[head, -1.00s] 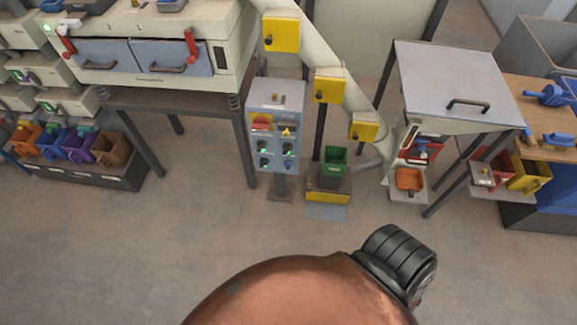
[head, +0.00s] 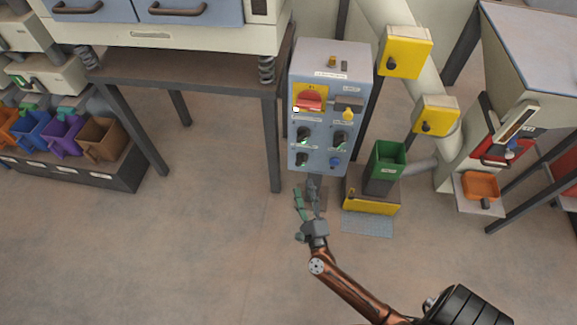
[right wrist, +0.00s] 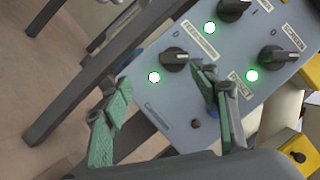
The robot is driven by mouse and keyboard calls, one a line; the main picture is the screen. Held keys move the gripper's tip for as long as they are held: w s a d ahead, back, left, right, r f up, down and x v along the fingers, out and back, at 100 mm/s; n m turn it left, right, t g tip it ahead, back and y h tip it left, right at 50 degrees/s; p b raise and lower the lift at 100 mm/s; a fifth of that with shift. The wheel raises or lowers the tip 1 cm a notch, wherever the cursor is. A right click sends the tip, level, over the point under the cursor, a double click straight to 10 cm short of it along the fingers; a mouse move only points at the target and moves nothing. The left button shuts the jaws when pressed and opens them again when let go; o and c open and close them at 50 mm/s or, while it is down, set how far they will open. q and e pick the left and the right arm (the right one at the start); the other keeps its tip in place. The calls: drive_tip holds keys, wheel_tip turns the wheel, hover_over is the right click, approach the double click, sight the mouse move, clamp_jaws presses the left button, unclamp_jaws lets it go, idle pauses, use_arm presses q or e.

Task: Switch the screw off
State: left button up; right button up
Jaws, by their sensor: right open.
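The grey control box (head: 329,60) stands on a post. It carries a red rotary switch on yellow (head: 310,100), several black knobs and a blue knob (head: 335,163). My right gripper (head: 307,190) is open and empty, just below the box's lower edge. In the right wrist view its green-padded fingers (right wrist: 160,95) are spread before the panel, with that knob just beyond. My left gripper is out of view.
A table leg (head: 277,145) stands close left of the box. The green bin (head: 386,160) on its yellow-edged base is close right. Yellow switch boxes (head: 405,52) are on the slanted tube behind. The floor in front is clear.

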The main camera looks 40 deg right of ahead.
sight(301, 161)
use_arm(q)
drive_tip(key=b, duration=0.1)
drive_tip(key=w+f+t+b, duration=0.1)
drive_tip(key=b, duration=0.1)
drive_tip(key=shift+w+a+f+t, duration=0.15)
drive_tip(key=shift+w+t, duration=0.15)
use_arm(e)
drive_tip(key=w+d+r+m+h, duration=0.1)
drive_tip(key=w+d+r+m, duration=0.2)
drive_tip(key=w+d, duration=0.2)
drive_tip(key=shift+w+r+m+g+h, duration=0.3)
drive_tip(key=shift+w+h, duration=0.1)
drive_tip(key=shift+w, duration=0.6)
drive_tip(key=shift+c, duration=0.3)
